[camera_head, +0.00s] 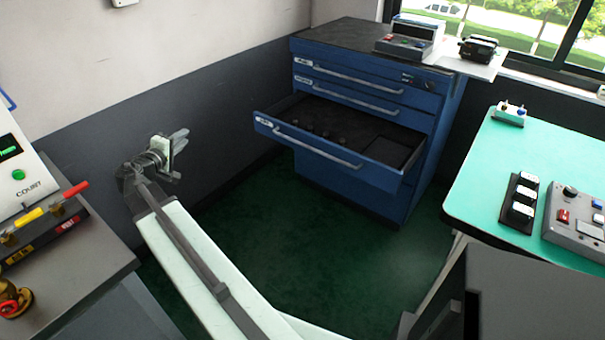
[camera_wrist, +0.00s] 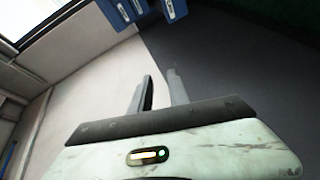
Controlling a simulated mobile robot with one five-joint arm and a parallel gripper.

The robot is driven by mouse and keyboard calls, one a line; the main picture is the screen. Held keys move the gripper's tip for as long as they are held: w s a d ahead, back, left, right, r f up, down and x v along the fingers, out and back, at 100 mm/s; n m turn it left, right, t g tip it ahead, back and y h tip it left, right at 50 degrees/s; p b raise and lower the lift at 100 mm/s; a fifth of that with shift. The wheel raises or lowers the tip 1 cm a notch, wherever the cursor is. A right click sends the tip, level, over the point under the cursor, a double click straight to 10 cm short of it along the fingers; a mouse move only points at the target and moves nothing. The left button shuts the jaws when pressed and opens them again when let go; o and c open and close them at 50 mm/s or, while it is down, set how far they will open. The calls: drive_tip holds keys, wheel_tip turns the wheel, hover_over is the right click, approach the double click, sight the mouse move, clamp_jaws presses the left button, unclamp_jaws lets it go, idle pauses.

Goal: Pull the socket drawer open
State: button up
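The blue tool cabinet (camera_head: 345,186) stands against the back wall in the head view. Its third drawer down, the socket drawer (camera_head: 330,165), is pulled well out, with a silver bar handle (camera_head: 310,146) across its front. Several small dark round pieces and a dark block lie inside it. My gripper (camera_head: 180,141) is in the air to the left of the drawer, apart from the handle. In the wrist view its two fingers (camera_wrist: 161,88) stand apart with nothing between them. A corner of blue cabinet (camera_wrist: 172,8) shows at the top of that view.
A grey bench with a counter box (camera_head: 18,160) and screwdrivers stands at left. A green-topped table (camera_head: 490,165) with switches and a control box stands at right. A device (camera_head: 408,40) sits on the cabinet top. The green floor (camera_head: 300,235) between is clear.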

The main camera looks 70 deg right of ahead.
drive_tip(key=s+d+f+g+h+b, duration=0.2)
drive_tip(key=s+d+f+b, duration=0.4)
drive_tip(key=d+b, duration=0.15)
drive_tip(key=s+d+f+g+h+b, duration=0.1)
drive_tip(key=s+d+f+b, duration=0.45)
drive_tip(key=d, duration=0.25)
drive_tip(key=m+g+b, duration=0.2)
drive_tip(key=g+b, duration=0.2)
drive_tip(key=b, duration=0.8)
approach(311, 148)
drive_tip(key=d+f, duration=0.1)
drive_tip(key=d, duration=0.2)
drive_tip(key=shift+g+h, duration=0.4)
drive_tip(key=p+x, duration=0.2)
drive_tip(key=x, duration=0.5)
drive_tip(key=shift+d+r, duration=0.1)
drive_tip(key=shift+d, duration=0.2)
drive_tip(key=shift+s, duration=0.1)
clamp_jaws()
drive_tip(key=shift+a, duration=0.1)
